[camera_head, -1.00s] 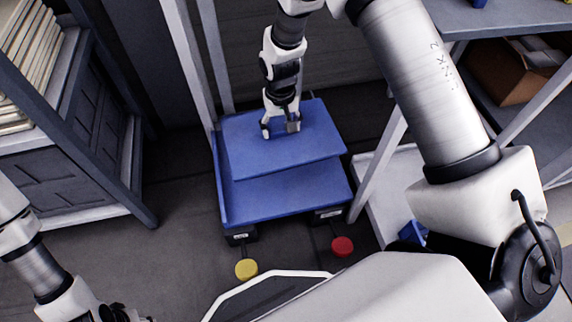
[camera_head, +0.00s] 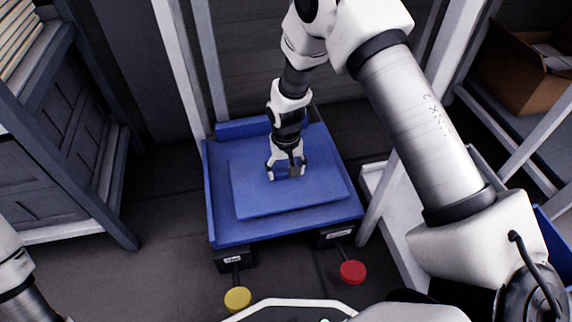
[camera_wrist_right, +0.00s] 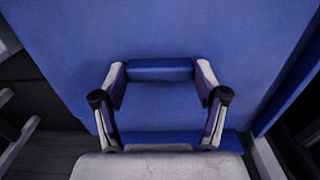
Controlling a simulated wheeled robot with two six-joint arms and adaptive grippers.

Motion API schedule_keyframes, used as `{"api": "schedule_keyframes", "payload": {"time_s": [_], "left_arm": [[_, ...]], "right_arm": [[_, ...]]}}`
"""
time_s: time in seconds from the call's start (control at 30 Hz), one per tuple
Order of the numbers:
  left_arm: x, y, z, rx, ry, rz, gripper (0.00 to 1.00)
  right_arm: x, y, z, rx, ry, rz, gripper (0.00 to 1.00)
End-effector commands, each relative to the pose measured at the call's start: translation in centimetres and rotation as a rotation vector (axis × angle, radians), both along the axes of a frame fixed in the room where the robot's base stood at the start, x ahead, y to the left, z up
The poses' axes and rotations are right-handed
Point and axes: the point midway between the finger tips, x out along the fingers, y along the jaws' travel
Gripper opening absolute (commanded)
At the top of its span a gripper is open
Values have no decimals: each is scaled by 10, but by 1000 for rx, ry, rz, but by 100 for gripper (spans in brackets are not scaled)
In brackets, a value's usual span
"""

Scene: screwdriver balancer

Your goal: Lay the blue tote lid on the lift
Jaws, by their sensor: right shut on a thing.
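The blue tote lid (camera_head: 320,192) is a flat blue panel over the blue platform of the lift (camera_head: 225,232). Seen from above, it lies inside the platform's outline, slightly turned, with platform showing around it. It looks nearly level and very low; I cannot tell if it touches the platform. My right gripper (camera_head: 286,172) points down at the lid's middle and is shut on its handle. In the right wrist view, the fingers (camera_wrist_right: 160,75) stand at both ends of a blue bar over the lid (camera_wrist_right: 150,30). My left gripper is out of view.
A yellow button (camera_head: 238,299) and a red button (camera_head: 352,272) stand in front of the lift. White posts flank the lift. A grey cabinet (camera_head: 60,150) is at the left; a shelf with a cardboard box (camera_head: 515,75) is at the right.

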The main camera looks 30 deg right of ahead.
Motion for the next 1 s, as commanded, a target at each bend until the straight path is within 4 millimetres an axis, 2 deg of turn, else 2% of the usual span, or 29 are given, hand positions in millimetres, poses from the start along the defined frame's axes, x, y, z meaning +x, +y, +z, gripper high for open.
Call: {"api": "schedule_keyframes", "payload": {"time_s": [0.13,0.4,0.43,0.5,0.87,1.0], "left_arm": [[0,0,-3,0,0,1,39],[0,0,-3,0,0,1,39],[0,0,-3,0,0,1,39],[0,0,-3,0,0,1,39],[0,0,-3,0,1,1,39],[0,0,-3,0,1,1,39]], "right_arm": [[1,0,-14,0,-1,0,17],[1,0,-16,-1,-2,0,17],[1,0,-16,-1,-2,0,79],[1,0,-16,-1,-2,0,100],[1,0,-15,-1,-2,0,100],[2,0,2,0,-5,0,100]]}}
